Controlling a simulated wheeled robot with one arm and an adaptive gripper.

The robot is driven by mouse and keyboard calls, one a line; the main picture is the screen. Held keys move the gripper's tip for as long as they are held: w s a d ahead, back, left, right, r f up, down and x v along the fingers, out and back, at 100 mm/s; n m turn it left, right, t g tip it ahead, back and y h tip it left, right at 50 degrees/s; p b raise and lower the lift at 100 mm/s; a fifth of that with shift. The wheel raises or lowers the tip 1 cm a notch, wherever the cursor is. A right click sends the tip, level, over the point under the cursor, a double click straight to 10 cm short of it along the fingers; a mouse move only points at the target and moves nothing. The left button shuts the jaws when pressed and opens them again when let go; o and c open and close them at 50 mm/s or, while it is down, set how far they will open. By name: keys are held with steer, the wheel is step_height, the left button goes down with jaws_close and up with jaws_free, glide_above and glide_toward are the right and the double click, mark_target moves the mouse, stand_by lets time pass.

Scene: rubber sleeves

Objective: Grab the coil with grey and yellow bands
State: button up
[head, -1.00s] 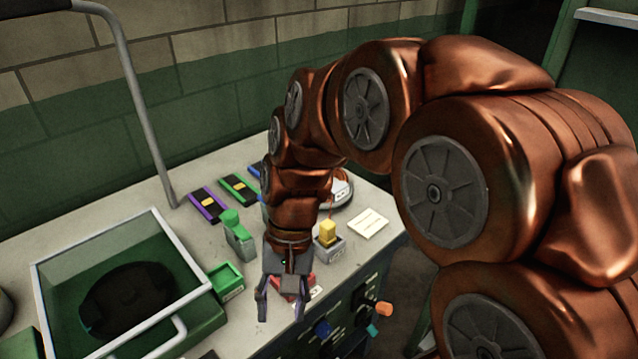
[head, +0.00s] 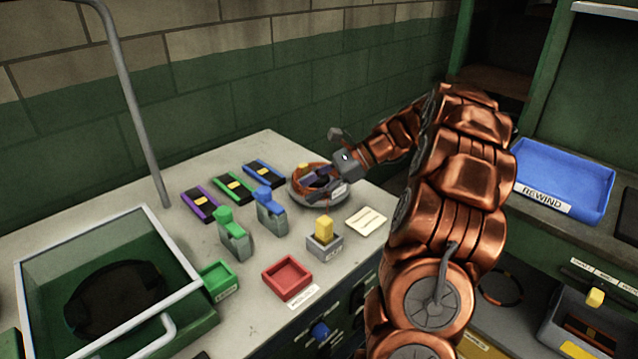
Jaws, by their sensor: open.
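A copper-coloured coil (head: 299,178) with a small yellow patch sits on a round grey stand at the back right of the bench. Its grey band cannot be told apart, as my gripper hides part of it. My gripper (head: 330,156) is open, reaching in from the right over the stand. One finger is raised above the coil and the other is low near its dark middle. I cannot tell whether it touches the coil. Another thin copper ring (head: 503,289) lies low at the right; its bands are too small to tell.
A glass-topped case (head: 185,255) fills the left. A blue REWIND tray (head: 563,178) is at right.

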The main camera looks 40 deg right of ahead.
steer(key=d+m+t, duration=0.1)
steer(key=d, duration=0.3)
steer(key=d+f+m+t, duration=0.1)
steer(key=d+m, duration=0.1)
steer(key=d, duration=0.1)
steer(key=d+f+m+t, duration=0.1)
steer(key=d, duration=0.3)
steer(key=shift+w+d+f+b, duration=0.1)
steer(key=shift+d+f+b, duration=0.15)
steer(key=shift+d+b, duration=0.1)
steer(key=shift+p+x, duration=0.4)
steer(key=shift+x, duration=3.45)
steer(key=shift+w, duration=0.1)
steer(key=shift+c, duration=0.3)
steer(key=shift+d, duration=0.1)
jaws_close()
steer(key=shift+r, duration=0.1)
